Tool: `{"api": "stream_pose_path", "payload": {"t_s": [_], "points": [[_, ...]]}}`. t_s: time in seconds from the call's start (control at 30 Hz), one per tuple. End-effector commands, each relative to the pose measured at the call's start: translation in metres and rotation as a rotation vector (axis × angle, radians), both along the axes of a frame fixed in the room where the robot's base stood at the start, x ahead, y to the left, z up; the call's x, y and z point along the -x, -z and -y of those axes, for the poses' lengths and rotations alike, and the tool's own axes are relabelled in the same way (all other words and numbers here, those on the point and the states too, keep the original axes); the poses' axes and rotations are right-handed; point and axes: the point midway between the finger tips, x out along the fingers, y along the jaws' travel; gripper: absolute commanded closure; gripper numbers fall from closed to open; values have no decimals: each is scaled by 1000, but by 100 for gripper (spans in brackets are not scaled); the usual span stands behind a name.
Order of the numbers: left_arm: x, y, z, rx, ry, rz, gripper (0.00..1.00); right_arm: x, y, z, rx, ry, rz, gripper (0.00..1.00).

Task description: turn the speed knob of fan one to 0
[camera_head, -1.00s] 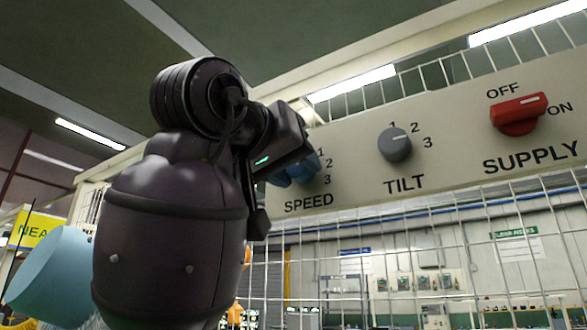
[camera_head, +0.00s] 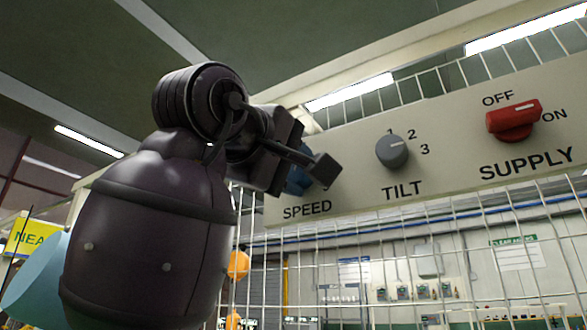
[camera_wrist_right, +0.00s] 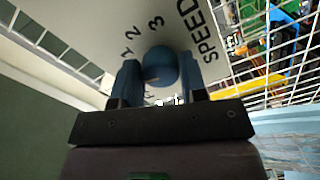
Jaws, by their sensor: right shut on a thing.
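The blue speed knob (camera_head: 298,182) is on the pale panel (camera_head: 450,130) above the word SPEED. My right gripper (camera_head: 312,172) is at it, one finger crossing in front and hiding most of the knob and its numbers. In the right wrist view, the round knob (camera_wrist_right: 161,66) sits between the two fingers of the right gripper (camera_wrist_right: 158,82), which is shut on it. The numbers 1, 2 and 3 show beside it there. The knob's pointer setting cannot be read clearly. My left gripper is not in view.
To the right on the panel are a grey TILT knob (camera_head: 392,151) and a red SUPPLY switch (camera_head: 514,119) marked OFF and ON. White wire mesh (camera_head: 400,235) runs below the panel. A light-blue rounded object (camera_head: 38,285) is at the lower left.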

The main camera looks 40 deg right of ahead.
Motion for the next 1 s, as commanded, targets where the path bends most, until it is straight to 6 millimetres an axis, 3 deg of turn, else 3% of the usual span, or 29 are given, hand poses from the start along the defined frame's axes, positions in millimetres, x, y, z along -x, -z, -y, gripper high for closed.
{"api": "stream_pose_path", "payload": {"t_s": [0.4,1.0], "points": [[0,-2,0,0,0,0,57,0,-1,0,80,-1,-191,84],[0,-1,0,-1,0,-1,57,0,-1,0,94,-1,-224,84]]}}
